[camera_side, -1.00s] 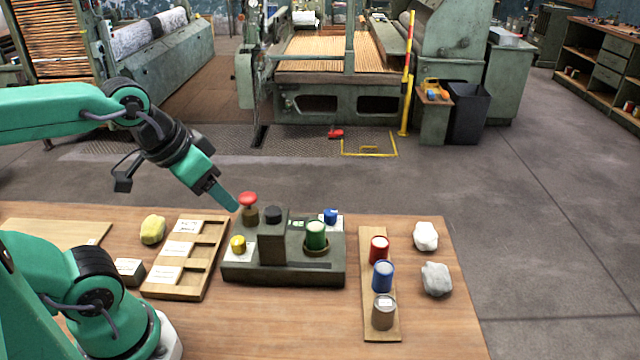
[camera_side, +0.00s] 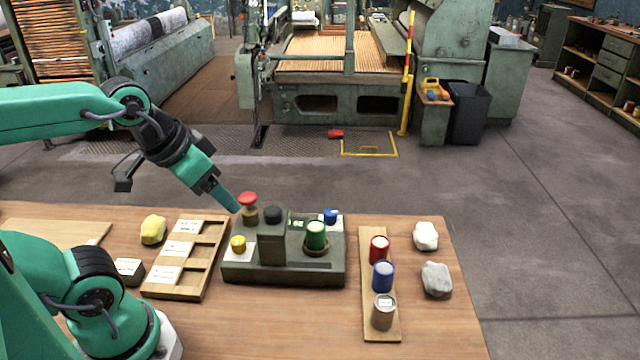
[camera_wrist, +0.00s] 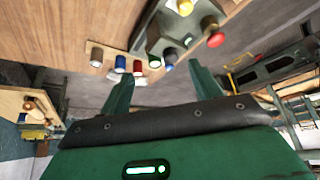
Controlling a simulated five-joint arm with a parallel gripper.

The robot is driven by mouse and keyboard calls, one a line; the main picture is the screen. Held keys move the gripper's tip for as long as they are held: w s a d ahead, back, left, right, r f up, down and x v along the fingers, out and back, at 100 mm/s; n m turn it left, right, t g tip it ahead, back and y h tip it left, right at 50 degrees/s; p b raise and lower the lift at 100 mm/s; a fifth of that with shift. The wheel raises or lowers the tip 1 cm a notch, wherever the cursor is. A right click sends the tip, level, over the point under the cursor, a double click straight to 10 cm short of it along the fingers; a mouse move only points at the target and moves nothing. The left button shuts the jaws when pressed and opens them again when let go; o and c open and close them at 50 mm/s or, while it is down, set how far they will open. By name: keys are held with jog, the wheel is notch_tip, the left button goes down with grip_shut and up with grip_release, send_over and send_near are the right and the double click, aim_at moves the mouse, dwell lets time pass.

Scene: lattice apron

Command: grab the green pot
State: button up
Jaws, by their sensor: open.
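The green pot (camera_side: 316,235) is a small cylinder with a pale top. It stands upright in a round holder on the right part of the dark control block (camera_side: 285,275). In the wrist view the green pot (camera_wrist: 155,62) shows beyond my fingers, near the block. My gripper (camera_side: 236,207) is above the back left of the block, close to the red mushroom button (camera_side: 248,199), and apart from the green pot. In the wrist view my gripper (camera_wrist: 160,82) has its two fingers spread with nothing between them.
A wooden strip (camera_side: 367,322) holds a red pot (camera_side: 379,250), a blue pot (camera_side: 383,276) and a grey-brown pot (camera_side: 383,312). Two pale stones (camera_side: 426,236) lie at the right. A slotted wooden tray (camera_side: 208,262) and a yellow lump (camera_side: 153,230) are at the left.

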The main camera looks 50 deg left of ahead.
jog(key=shift+w, duration=0.1)
jog(key=m+g, duration=0.5)
send_over(315, 225)
jog(key=f, duration=0.9)
jog(key=shift+s, duration=0.3)
jog(key=shift+w+f+m+g, duration=0.3)
jog(key=shift+f, duration=3.9)
jog(key=c, duration=1.1)
